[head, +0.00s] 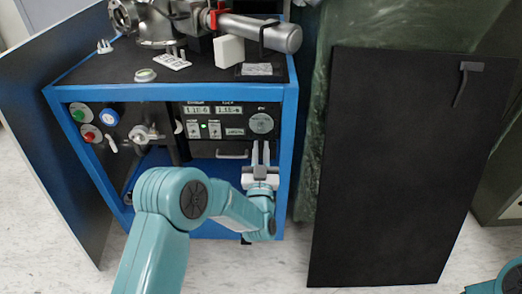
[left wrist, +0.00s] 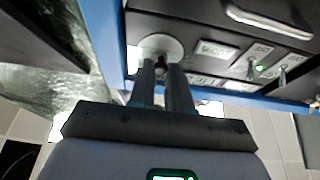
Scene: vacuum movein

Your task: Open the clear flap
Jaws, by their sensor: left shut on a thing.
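My left gripper (head: 261,145) is in front of the black control panel (head: 205,145) of the blue-framed cabinet, just below a pale round disc (head: 261,123) at the panel's right end. In the left wrist view the fingers of my left gripper (left wrist: 162,68) point at the disc (left wrist: 160,45), close together on a small dark piece (left wrist: 160,72) at its front. That piece is mostly hidden by the fingers. I cannot make out a clear flap for certain. My right gripper is out of view.
A black panel with a handle (head: 400,170) stands to the right of the cabinet. Metal vacuum parts (head: 255,32) are on the cabinet's top. A panel handle (head: 232,155) is left of my gripper. Green clear sheeting (head: 315,130) hangs between cabinet and panel.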

